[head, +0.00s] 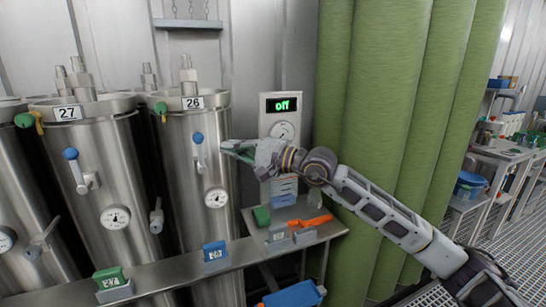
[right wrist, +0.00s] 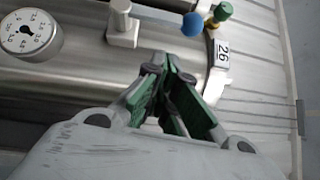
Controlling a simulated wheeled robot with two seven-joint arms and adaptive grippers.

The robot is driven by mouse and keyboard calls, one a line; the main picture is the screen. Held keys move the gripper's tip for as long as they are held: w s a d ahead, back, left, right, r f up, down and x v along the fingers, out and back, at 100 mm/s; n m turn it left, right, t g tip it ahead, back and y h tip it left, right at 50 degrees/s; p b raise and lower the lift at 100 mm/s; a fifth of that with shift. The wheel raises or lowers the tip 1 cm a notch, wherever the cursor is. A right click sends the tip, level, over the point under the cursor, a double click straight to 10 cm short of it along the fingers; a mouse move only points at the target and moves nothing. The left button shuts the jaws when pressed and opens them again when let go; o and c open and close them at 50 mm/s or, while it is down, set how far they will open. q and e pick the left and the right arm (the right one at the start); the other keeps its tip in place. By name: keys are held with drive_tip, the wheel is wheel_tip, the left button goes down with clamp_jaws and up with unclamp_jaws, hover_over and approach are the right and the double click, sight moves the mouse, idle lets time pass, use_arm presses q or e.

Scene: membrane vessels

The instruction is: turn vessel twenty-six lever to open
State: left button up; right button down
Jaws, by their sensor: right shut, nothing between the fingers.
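Vessel twenty-six (head: 182,135) is an upright steel cylinder with a "26" plate near its rim; the plate also shows in the right wrist view (right wrist: 221,53). Its lever has a blue knob (head: 198,138) that stands above the pivot, so the lever is about upright along the vessel. In the right wrist view the blue knob (right wrist: 193,23) and the pale pivot block (right wrist: 122,28) lie just beyond my fingers. My right gripper (head: 224,148) is shut and empty, to the right of the lever and apart from it. It also shows in the right wrist view (right wrist: 170,62). My left gripper is out of view.
Vessel 27 (head: 105,165) stands at left with its own blue-knobbed lever. A gauge (head: 215,198) sits below the lever. A panel reading "off" (head: 285,105) is right of the vessel. A bench (head: 180,270) runs in front with small coloured items. Green columns (head: 385,110) stand at right.

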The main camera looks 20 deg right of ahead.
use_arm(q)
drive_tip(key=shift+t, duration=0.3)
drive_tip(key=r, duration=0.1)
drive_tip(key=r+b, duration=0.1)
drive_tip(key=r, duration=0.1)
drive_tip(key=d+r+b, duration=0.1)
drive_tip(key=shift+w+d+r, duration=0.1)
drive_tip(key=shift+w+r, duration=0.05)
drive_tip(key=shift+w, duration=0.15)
use_arm(e)
drive_tip(key=v, duration=1)
drive_tip(key=shift+r, duration=0.15)
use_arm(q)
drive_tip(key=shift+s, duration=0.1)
use_arm(e)
drive_tip(key=shift+d, duration=0.1)
